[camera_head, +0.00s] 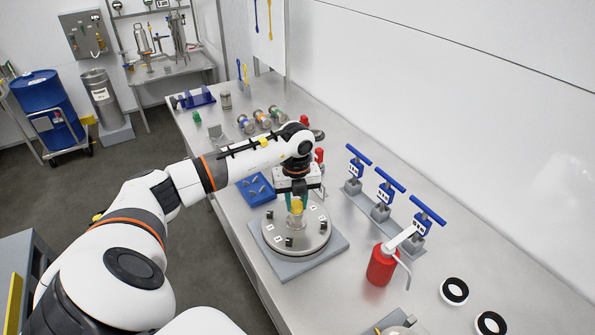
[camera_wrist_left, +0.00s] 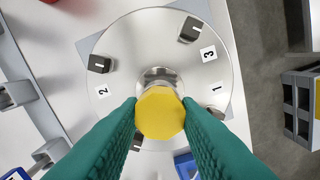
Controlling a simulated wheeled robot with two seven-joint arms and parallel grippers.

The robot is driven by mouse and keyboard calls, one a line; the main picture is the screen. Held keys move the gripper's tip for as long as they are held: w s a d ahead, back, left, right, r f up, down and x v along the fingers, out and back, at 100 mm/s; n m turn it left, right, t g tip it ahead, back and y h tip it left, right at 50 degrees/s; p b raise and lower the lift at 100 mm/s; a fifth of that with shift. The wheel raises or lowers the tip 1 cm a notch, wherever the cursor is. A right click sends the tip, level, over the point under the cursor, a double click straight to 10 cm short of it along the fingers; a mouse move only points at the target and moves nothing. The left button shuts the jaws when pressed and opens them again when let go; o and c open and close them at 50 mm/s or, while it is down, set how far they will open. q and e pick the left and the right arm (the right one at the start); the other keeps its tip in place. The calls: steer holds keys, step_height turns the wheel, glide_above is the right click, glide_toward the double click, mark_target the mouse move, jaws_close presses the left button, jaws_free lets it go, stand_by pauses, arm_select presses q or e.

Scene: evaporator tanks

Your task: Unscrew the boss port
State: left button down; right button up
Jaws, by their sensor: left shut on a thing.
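In the head view my left gripper (camera_head: 297,203) points down over the plate's centre, shut on the cap. The metal neck (camera_wrist_left: 158,76) shows just behind the cap. I cannot tell whether the cap is still seated. My right gripper is not in view.
Dark blocks (camera_wrist_left: 101,63) and number labels ring the plate, which rests on a grey base (camera_head: 338,254). A blue tray (camera_head: 255,190) lies left of it. Blue-handled valves (camera_head: 384,194) and a red bottle (camera_head: 381,266) stand to the right.

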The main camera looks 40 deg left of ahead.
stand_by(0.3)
arm_select(q)
steer(key=n+p, duration=0.1)
steer(key=n, duration=0.1)
steer(key=shift+r+n, duration=0.1)
steer(key=shift+n, duration=0.3)
steer(key=shift+a+n, duration=0.1)
steer(key=shift+n, duration=1.1)
steer(key=shift+p, duration=0.3)
steer(key=n+p, duration=0.1)
steer(key=n, duration=0.2)
steer(key=shift+p, duration=0.3)
steer(key=shift+n, duration=0.7)
steer(key=shift+r+p, duration=0.9)
steer(key=shift+r, duration=0.25)
steer(key=shift+r, duration=0.15)
